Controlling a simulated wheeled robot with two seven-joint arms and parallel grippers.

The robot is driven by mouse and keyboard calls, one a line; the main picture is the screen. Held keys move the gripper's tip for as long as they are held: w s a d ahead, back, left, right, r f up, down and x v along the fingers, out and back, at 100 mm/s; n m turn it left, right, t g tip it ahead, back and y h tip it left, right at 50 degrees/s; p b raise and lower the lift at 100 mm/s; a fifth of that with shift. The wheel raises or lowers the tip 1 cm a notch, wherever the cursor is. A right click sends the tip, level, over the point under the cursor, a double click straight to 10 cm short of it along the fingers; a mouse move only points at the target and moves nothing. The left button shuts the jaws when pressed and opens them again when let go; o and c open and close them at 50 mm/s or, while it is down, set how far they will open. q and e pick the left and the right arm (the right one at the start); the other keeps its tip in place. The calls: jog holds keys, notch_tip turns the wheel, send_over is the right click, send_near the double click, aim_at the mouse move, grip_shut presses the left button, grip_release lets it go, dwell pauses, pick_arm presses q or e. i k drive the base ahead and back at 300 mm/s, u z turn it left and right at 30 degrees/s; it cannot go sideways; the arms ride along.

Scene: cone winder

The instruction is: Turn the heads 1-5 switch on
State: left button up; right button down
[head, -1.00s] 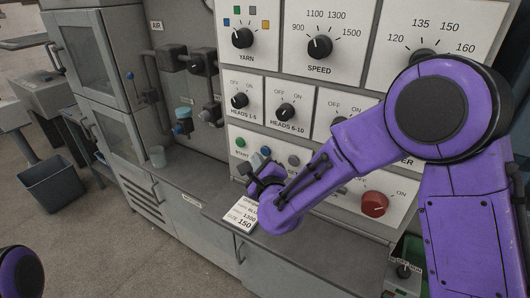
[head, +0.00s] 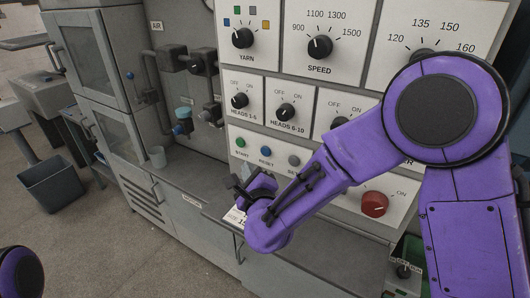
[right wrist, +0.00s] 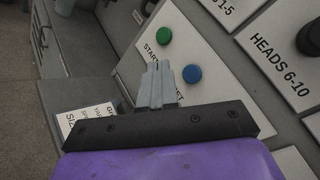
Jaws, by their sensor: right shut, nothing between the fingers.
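The heads 1-5 switch (head: 239,100) is a black knob on a white plate, with OFF marked at its upper left and ON at its upper right. Its pointer appears turned toward the OFF side, though it is small. In the right wrist view only a corner of its label shows at the top. My right gripper (head: 241,182) is below the switch, in front of the panel's lower edge, apart from the knob. In the right wrist view its fingers (right wrist: 158,72) are closed together and empty, near the green start button (right wrist: 164,36) and blue reset button (right wrist: 192,74). My left gripper is out of view.
The heads 6-10 knob (head: 286,112) is just right of the switch. The yarn (head: 242,38) and speed (head: 319,47) dials sit above. A red knob (head: 374,204) is lower right. Pipes and valves (head: 202,62) stand left of the panel. A printed card (right wrist: 88,125) lies on the ledge.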

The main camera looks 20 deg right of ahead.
aim_at(240, 100)
jog(key=k, duration=1)
